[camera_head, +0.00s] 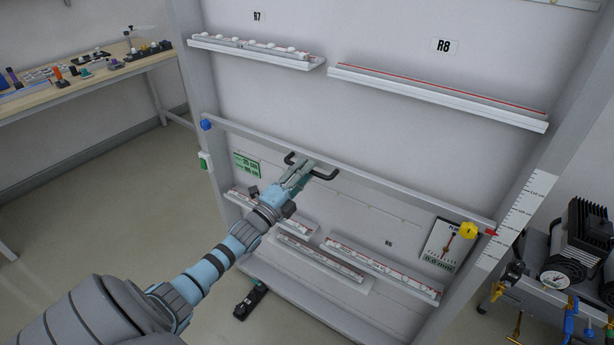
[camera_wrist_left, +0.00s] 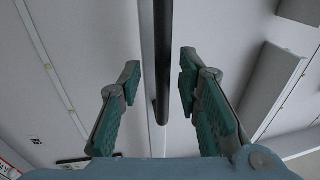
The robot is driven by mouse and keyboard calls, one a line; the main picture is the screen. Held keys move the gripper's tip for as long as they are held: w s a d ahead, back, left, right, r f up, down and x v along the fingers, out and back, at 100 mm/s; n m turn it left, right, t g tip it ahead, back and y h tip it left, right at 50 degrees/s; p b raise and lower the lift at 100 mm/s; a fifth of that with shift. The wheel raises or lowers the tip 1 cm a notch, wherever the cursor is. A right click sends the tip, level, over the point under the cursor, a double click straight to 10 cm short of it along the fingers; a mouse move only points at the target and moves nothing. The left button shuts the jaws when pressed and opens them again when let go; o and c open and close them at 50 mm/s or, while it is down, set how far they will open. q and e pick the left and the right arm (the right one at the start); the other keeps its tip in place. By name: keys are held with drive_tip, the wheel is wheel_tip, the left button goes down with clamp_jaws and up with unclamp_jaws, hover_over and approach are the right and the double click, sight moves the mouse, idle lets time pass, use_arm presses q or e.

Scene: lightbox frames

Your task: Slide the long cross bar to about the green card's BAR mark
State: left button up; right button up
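The long cross bar (camera_head: 400,190) is a grey rail across the white panel, sloping down to the right in the head view. It has a blue knob (camera_head: 206,125) at its left end and a yellow knob (camera_head: 469,230) and red pointer (camera_head: 491,232) at its right. A black handle (camera_head: 326,176) sits on its middle. My left gripper (camera_head: 303,168) is at the handle. In the left wrist view its open fingers stand on both sides of the dark handle (camera_wrist_left: 162,60), with gaps visible. The green card (camera_head: 246,165) hangs left of the gripper; its small print is unreadable. My right gripper is out of view.
A white ruler strip (camera_head: 514,220) runs along the right post beside the pointer. A dial panel (camera_head: 447,241) is below the bar's right end. Ledges R7 (camera_head: 315,65) and R8 (camera_head: 440,97) are above; lower ledges (camera_head: 380,272) are below. A cluttered bench (camera_head: 95,82) stands left.

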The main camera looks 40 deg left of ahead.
use_arm(q)
drive_tip(key=shift+w+r, duration=0.25)
drive_tip(key=shift+w, duration=0.45)
drive_tip(key=shift+c, duration=0.3)
clamp_jaws()
